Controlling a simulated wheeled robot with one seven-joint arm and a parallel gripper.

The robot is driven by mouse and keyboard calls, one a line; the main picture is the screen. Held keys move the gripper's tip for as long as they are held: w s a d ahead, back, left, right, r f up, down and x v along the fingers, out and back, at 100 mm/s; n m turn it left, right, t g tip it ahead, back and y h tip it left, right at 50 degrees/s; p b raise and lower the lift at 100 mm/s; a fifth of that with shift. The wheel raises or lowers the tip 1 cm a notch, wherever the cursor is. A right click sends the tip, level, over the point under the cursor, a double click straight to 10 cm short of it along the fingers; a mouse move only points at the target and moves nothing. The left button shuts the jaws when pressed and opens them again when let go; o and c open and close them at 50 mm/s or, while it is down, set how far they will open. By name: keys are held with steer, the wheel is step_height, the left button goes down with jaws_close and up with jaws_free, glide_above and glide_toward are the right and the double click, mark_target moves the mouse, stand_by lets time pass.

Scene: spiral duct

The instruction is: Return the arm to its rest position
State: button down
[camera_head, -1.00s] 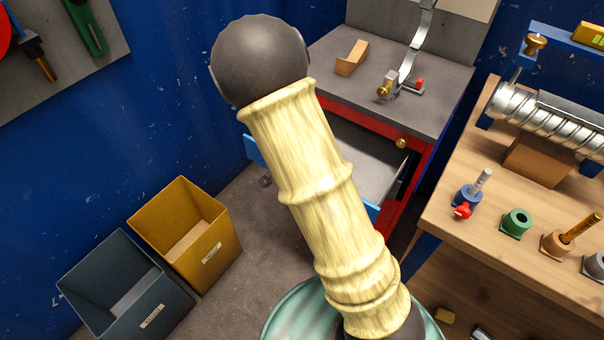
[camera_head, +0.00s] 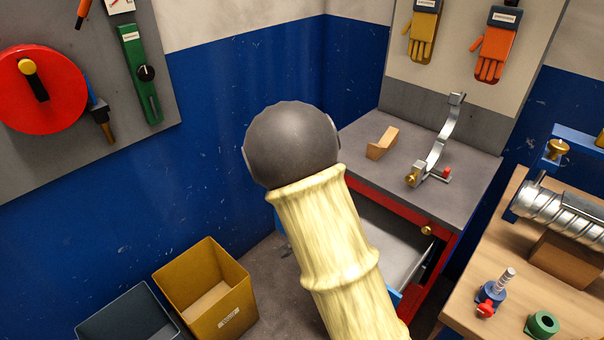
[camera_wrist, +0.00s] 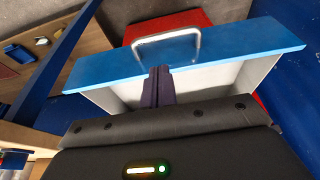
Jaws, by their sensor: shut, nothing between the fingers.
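My arm, with a pale cream sleeve and a dark round joint, rises through the middle of the head view. My gripper is hidden there. In the wrist view my gripper (camera_wrist: 159,72) shows dark fingers, closed together and empty. The fingertips overlap the blue drawer front (camera_wrist: 240,45) in the picture, just below its metal handle (camera_wrist: 168,42). I cannot tell whether they touch it. In the head view the pulled-out drawer (camera_head: 392,245) of the red cabinet (camera_head: 447,250) is partly hidden behind my arm.
A yellow bin (camera_head: 208,290) and a grey bin (camera_head: 128,318) stand on the floor at lower left. A wooden workbench (camera_head: 478,262) with a spiral duct (camera_head: 565,215) is at right. A bent metal lever (camera_head: 440,142) stands on the cabinet top.

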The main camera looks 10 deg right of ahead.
steer(key=s+d+r+n+y+p, duration=0.1)
steer(key=s+r+n+p, duration=0.3)
steer(key=r, duration=0.5)
steer(key=s+d+r+n+y+p, duration=0.1)
steer(key=s+r+n+p, duration=0.2)
steer(key=s+r+n, duration=0.3)
steer(key=s+r, duration=0.3)
steer(key=r, duration=0.1)
steer(key=shift+s+d+y+p, duration=0.15)
steer(key=shift+y+p, duration=0.25)
stand_by(0.4)
